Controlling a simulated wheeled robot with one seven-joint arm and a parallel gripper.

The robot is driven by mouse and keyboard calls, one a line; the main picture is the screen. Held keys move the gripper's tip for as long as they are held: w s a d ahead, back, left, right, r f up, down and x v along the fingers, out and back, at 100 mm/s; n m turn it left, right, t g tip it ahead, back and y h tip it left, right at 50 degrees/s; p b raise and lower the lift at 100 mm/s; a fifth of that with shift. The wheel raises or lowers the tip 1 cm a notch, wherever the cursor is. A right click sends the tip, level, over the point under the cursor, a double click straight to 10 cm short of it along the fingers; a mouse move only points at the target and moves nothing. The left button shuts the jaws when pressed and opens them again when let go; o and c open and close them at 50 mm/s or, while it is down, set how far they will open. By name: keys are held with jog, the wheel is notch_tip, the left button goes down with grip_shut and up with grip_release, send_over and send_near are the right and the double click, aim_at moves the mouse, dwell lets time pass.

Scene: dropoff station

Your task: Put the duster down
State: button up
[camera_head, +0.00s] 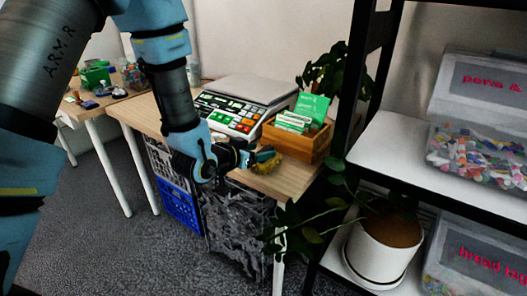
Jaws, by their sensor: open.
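The duster (266,164) shows as a small yellowish, fuzzy thing at the front right part of the wooden table (290,180). It appears to rest on the tabletop near the front edge; the exact contact is too small to tell. My gripper (252,157) is open, low over the table, right at the duster's left side. Its dark fingers hide part of the duster, and I cannot tell whether they touch it.
A scale (238,107) with a keypad and a wooden box (295,142) of green packets stand behind my gripper. A black-framed shelf (425,163) with clear bins stands at the right. A potted plant (378,252) reaches toward the table. Crates (180,205) sit underneath.

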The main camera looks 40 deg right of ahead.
jog(key=p+v, duration=0.8)
jog(key=v, duration=0.1)
jog(key=shift+r+p, duration=0.2)
jog(key=shift+p, duration=0.1)
jog(key=shift+a, duration=0.15)
jog(key=shift+f, duration=0.1)
